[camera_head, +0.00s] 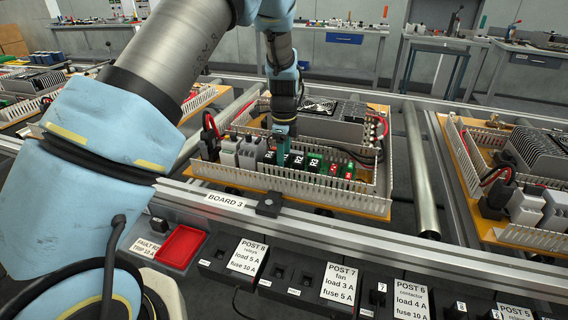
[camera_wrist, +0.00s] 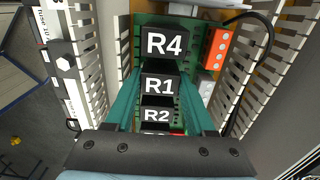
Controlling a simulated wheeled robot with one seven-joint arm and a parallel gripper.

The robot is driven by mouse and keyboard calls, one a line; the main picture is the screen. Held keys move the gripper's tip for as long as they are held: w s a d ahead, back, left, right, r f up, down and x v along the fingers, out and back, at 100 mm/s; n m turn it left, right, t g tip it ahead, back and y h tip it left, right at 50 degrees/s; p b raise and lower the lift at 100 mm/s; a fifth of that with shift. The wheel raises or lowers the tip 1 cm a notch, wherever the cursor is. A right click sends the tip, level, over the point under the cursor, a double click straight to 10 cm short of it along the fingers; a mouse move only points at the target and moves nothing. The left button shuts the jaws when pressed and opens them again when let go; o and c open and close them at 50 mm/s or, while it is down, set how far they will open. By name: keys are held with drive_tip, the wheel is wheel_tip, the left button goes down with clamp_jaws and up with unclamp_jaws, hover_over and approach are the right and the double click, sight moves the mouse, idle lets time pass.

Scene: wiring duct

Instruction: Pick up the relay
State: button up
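Several black relays with white labels stand in a row on a green base inside board 3. In the wrist view the relay R4 (camera_wrist: 168,42) is farthest from my gripper's body, then the relay R1 (camera_wrist: 160,86), then the relay R2 (camera_wrist: 156,115). My gripper (camera_wrist: 160,78) reaches down with its two teal fingers apart, one on each side of the row near R1 and R2. Small gaps seem to show beside the blocks; contact is unclear. In the head view my gripper (camera_head: 282,160) is among the relays and hides part of the row.
A white slotted wiring duct (camera_head: 290,186) runs along the board's front, close to the relays. A grey power unit (camera_head: 335,120) stands behind. An orange block (camera_wrist: 216,48) is right of R4. A red tray (camera_head: 181,246) lies at the front left.

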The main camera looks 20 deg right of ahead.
drive_tip(key=c, duration=0.5)
drive_tip(key=shift+o, duration=0.2)
wheel_tip(320, 180, up, 10)
drive_tip(key=shift+b, duration=1.05)
drive_tip(key=shift+r, duration=0.15)
drive_tip(key=shift+r+p, duration=1.6)
drive_tip(key=shift+r, duration=0.3)
